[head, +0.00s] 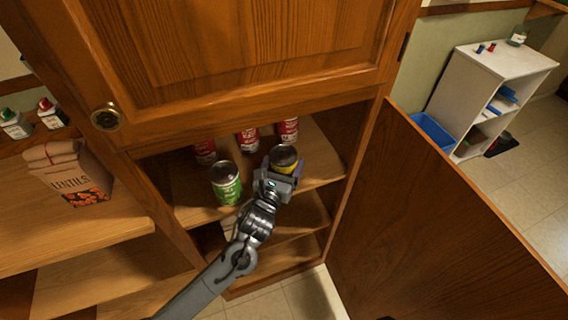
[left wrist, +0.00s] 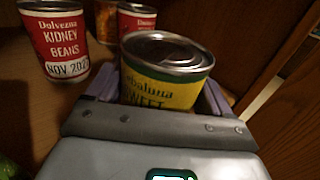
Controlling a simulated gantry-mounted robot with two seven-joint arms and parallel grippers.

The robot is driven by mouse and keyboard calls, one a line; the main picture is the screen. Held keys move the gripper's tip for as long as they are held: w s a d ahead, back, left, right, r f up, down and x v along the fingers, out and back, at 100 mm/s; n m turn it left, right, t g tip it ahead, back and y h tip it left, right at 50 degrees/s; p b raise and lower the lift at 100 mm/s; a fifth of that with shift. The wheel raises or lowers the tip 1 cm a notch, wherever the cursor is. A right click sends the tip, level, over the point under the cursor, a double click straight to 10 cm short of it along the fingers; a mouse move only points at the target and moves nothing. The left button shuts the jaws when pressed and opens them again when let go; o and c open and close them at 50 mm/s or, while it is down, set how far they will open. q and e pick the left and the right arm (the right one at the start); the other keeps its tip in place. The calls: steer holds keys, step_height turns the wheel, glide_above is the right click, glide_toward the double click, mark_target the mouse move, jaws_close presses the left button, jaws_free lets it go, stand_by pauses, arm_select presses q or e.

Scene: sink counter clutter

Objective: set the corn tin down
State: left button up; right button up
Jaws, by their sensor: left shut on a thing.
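The corn tin, with a yellow label and dark metal lid, is in the left gripper at the cupboard's upper shelf; it shows as a yellow tin (head: 284,160) in the head view and as a yellow tin (left wrist: 165,88) reading "SWEET" in the left wrist view. My left gripper (head: 280,178) is shut around it, with fingers on both sides; the gripper also shows in the wrist view (left wrist: 160,100). The tin looks upright. I cannot tell whether its base touches the shelf (head: 190,190). My right gripper is not in view.
A green tin (head: 226,186) stands left of the gripper. Red tins (head: 248,140) stand behind, including kidney beans (left wrist: 56,40). The open cupboard door (head: 430,210) borders the right side. A lentils bag (head: 75,180) sits on the left shelf.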

arm_select(q)
steer(key=shift+w, duration=0.1)
steer(key=o, duration=1.3)
steer(key=shift+r, duration=0.1)
